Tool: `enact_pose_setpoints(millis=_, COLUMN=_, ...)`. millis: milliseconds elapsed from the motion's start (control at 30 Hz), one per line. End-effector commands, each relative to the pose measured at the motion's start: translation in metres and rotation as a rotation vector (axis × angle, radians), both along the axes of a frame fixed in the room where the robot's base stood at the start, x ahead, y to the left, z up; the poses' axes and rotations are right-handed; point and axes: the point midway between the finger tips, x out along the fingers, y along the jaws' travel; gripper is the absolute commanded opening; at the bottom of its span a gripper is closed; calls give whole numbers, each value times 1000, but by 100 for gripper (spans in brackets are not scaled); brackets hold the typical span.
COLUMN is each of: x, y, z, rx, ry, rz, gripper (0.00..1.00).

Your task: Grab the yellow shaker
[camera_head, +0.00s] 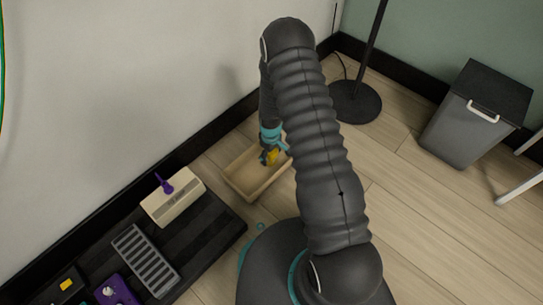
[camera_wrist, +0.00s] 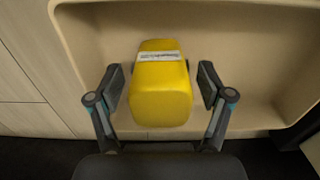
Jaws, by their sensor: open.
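The yellow shaker (camera_wrist: 160,95) is a rounded yellow block with a pale printed label on top. It is inside the light wooden tray (camera_wrist: 265,75), near one wall. My gripper (camera_wrist: 160,88) is open, with one finger on each side of the shaker and a visible gap on both sides. In the head view, my gripper (camera_head: 273,145) reaches down into the tray (camera_head: 240,190), and part of the yellow shaker (camera_head: 272,156) shows beside it. My arm hides the right side of the tray there.
A dark mat left of the tray holds a cream box (camera_head: 173,198) with a purple stick, a grey slotted block (camera_head: 147,261) and a purple item (camera_head: 118,290). A lamp base (camera_head: 355,102) and a grey bin (camera_head: 474,115) stand at the right. The wall is close behind the tray.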

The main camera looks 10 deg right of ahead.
Motion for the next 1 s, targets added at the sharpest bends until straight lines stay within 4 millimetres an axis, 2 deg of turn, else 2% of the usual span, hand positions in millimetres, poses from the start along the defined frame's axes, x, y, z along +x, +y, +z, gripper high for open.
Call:
enact_pose_setpoints(millis=133, x=0, y=0, z=1, rx=0, ry=0, rz=0, gripper=79)
enact_pose_setpoints(millis=167, x=0, y=0, z=1, rx=0, ry=0, rz=0, gripper=74)
enact_pose_setpoints(millis=400, x=0, y=0, z=1, rx=0, ry=0, rz=0, gripper=14)
enact_pose_setpoints(millis=433, x=0, y=0, z=1, rx=0, ry=0, rz=0, gripper=12)
enact_pose_setpoints(millis=767, x=0, y=0, z=4, rx=0, ry=-1, rz=0, gripper=12)
enact_pose_setpoints(millis=867, x=1, y=0, z=10, rx=0, ry=-1, rz=0, gripper=12)
enact_pose_setpoints(millis=1000, x=1, y=0, z=29, rx=-1, ry=-4, rz=0, gripper=12)
